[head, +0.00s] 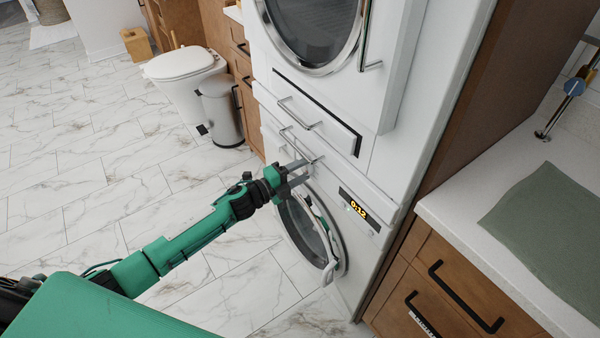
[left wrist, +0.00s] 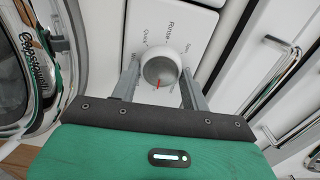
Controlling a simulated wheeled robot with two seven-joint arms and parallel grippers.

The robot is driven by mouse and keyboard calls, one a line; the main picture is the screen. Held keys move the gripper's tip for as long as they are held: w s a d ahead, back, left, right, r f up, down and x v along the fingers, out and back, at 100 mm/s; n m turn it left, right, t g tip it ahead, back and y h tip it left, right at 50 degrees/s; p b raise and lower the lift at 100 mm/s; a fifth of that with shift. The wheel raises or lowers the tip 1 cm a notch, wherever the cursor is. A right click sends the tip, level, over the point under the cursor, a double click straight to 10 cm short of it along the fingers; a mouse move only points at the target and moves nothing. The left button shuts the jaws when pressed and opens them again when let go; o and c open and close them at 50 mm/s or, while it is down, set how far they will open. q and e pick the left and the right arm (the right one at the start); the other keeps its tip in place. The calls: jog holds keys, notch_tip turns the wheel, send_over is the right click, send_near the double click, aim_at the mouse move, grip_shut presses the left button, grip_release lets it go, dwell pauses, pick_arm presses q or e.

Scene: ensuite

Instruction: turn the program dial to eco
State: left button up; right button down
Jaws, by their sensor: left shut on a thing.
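The program dial (left wrist: 162,62) is a round, pale knob with a red mark, seen in the left wrist view on a white panel (left wrist: 185,20). The red mark points towards the gripper's base, at the bottom of that view. Lettering shows beside the dial, including what looks like "Quick" and "Rinse"; I cannot make out an eco label. My left gripper (head: 297,173) is at the front of the lower white machine (head: 345,255), with its fingers on either side of the dial, shut on it. In the head view the dial is hidden by the gripper. My right gripper is not in view.
The lower machine has a round door (head: 308,232) and a lit display (head: 358,207). Bar handles (head: 300,114) stick out above my gripper. A counter (head: 450,195) with wooden drawers stands right. A toilet (head: 180,65) and bin (head: 220,108) stand behind. The marble floor at left is clear.

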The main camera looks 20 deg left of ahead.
pick_arm(q)
jog(key=shift+f+m, duration=0.1)
jog(key=shift+m, duration=0.2)
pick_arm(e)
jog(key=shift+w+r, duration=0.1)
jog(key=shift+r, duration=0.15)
pick_arm(q)
jog(key=o, duration=1)
jog(key=shift+b+v, duration=0.4)
jog(key=shift+v, duration=6.5)
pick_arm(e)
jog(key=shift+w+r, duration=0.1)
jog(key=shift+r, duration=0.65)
